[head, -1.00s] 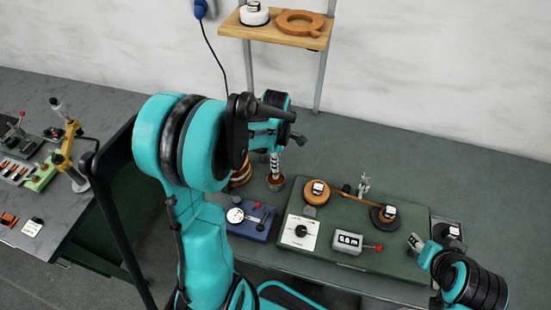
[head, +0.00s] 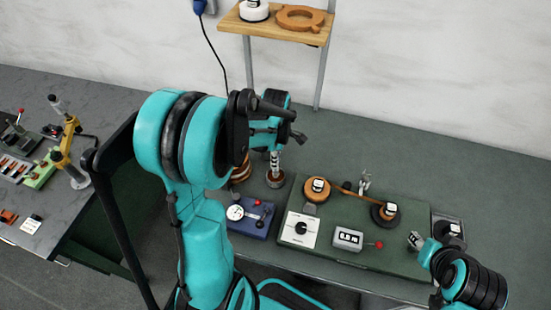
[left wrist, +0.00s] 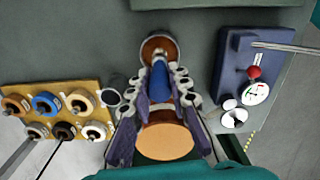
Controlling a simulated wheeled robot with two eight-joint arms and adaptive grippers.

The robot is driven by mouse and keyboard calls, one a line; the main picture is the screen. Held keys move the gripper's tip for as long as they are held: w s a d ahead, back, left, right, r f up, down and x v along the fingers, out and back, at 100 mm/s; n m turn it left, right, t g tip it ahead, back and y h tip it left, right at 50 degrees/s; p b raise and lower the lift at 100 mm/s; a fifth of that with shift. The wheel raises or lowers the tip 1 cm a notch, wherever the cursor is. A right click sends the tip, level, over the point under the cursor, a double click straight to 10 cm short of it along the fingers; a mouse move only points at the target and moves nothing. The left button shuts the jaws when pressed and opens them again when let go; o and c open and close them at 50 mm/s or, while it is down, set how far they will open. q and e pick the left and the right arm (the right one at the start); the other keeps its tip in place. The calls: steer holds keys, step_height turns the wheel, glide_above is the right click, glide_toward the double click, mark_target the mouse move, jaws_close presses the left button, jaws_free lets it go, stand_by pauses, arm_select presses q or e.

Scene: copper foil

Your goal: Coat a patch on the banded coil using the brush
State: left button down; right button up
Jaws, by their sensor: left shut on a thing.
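My left gripper (left wrist: 160,100) is shut on a brush with a blue handle (left wrist: 158,85). In the head view the left gripper (head: 274,160) points down over a small copper-coloured pot (head: 275,180). The pot also shows in the left wrist view (left wrist: 160,40), just beyond the fingertips. The brush tip is hidden, so I cannot tell whether it touches the pot's contents. A copper banded coil (head: 240,172) stands left of the pot, partly behind my arm. My right gripper (head: 416,240) is at the right edge of the green board; its jaws are too small to read.
A blue block with a dial and red knob (head: 250,218) stands in front of the pot. The green board (head: 385,258) carries spools and a display box (head: 347,239). A wooden shelf (head: 275,30) hangs behind. A rack of spools (left wrist: 55,110) shows in the wrist view.

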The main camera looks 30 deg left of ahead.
arm_select(q)
steer(key=shift+f+b, duration=0.45)
steer(key=shift+f, duration=0.05)
stand_by(1.3)
steer(key=shift+r+p, duration=0.6)
steer(key=shift+r, duration=0.2)
steer(key=shift+r+p, duration=1.95)
steer(key=shift+r, duration=0.8)
steer(key=shift+r, duration=0.1)
